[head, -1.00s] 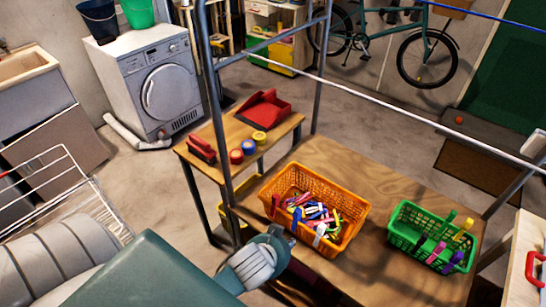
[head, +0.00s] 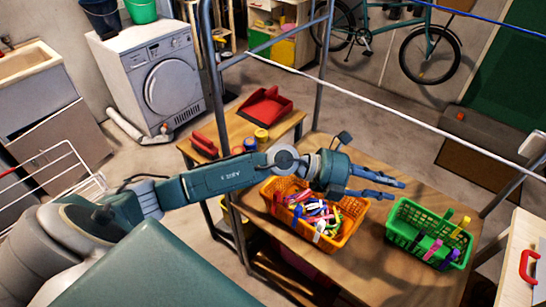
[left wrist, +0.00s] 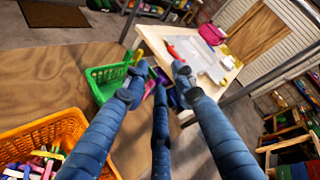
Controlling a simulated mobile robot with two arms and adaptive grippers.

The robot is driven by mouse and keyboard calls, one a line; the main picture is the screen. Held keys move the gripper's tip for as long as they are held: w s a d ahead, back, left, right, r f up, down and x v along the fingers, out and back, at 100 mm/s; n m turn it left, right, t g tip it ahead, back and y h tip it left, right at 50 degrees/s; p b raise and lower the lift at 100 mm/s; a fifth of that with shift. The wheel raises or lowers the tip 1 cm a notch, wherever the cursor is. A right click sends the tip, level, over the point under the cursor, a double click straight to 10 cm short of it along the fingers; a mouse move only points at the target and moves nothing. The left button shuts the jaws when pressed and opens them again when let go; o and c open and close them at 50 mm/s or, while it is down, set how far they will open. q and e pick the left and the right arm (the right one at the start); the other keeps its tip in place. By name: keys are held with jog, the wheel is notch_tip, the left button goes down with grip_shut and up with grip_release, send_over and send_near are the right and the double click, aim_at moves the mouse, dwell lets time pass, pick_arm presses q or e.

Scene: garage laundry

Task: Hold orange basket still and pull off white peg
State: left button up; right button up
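The orange basket (head: 350,222) stands on the wooden table, full of coloured pegs. A white peg (head: 319,231) sits at its near rim, upright. My left gripper (head: 392,190) is above the far right part of the basket, its fingers pointing right toward the green basket. In the left wrist view its fingers (left wrist: 155,84) are spread and empty. The orange basket also shows at the lower left there (left wrist: 55,131), with the white peg not clearly made out. My right gripper is in neither view.
A green basket (head: 400,235) with pegs clipped on its rim stands to the right on the table (head: 345,273). A metal post (head: 216,90) and a white line (head: 400,114) are close to my left arm. A red dustpan (head: 265,104) lies behind.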

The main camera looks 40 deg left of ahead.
pick_arm(q)
jog(key=w+a+f+m+g+y, duration=0.15)
jog(key=a+f+y, duration=0.3)
jog(key=a, duration=0.45)
jog(key=a+f+m+g+y, duration=0.1)
jog(key=a+f+g+y, duration=0.15)
jog(key=a+f, duration=0.5)
jog(key=s+a+r+g+y, duration=0.1)
jog(key=a+y, duration=0.4)
jog(key=a, duration=1.2)
jog(key=shift+n, duration=0.25)
jog(key=b+x, duration=0.3)
jog(key=x, duration=0.1)
jog(key=b+x, duration=0.4)
jog(key=shift+s+a+f, duration=0.1)
jog(key=shift+f, duration=0.3)
jog(key=shift+b+x, duration=0.8)
jog(key=shift+x, duration=0.2)
jog(key=shift+r, duration=0.1)
grip_shut()
